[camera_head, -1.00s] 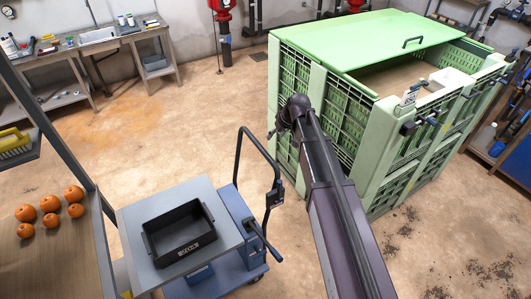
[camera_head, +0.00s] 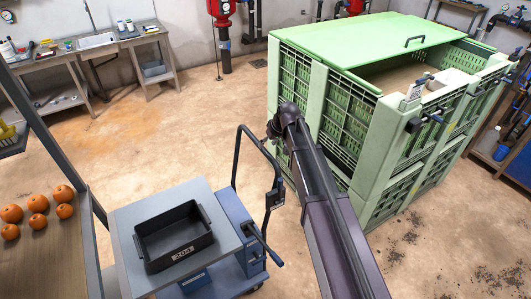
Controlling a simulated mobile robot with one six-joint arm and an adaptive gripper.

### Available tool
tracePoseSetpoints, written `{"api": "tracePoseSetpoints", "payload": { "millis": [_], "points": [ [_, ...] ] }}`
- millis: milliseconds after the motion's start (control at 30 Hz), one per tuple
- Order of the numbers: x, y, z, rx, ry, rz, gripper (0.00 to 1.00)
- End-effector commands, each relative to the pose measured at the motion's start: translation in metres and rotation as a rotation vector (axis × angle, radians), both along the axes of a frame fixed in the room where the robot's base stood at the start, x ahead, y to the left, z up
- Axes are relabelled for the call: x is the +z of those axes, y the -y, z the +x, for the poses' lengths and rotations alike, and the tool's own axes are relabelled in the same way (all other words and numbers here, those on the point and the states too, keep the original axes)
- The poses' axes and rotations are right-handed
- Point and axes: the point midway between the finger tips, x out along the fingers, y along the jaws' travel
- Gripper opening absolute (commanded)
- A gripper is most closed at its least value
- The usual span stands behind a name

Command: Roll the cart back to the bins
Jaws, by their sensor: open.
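The blue cart (camera_head: 228,222) stands at lower centre. Its grey top (camera_head: 213,264) carries a black crate (camera_head: 174,238) with a white label. The cart's dark push handle (camera_head: 237,160) rises on its right side, close to the left of my arm's visible joint. The large light-green bins (camera_head: 385,150) stand at upper right, beyond and to the right of the cart, with floor between. Their green lid covers part of the top, and the open part shows a brown surface inside. My arm reaches up from the bottom edge in front of the bins. I cannot see my gripper's fingers.
A shelf with several oranges (camera_head: 38,203) stands close to the cart's left side. A sink bench (camera_head: 97,37) is at the back left. A red-topped pump (camera_head: 221,12) stands by the back wall. Open floor (camera_head: 160,130) lies behind the cart and to the lower right.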

Motion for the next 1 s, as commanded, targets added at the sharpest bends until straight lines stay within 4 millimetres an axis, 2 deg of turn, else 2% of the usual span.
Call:
{"api": "tracePoseSetpoints", "payload": {
  "millis": [100,400,933,1000],
  "points": [
    [-0.014,-0.004,0.003,0.001,0.000,0.000,0.68],
    [-0.030,-0.011,0.007,0.001,0.000,0.000,0.68],
    [-0.033,-0.014,0.008,0.001,0.000,0.000,0.68],
    [-0.033,-0.014,0.008,0.001,0.000,0.000,0.47]
  ]
}}
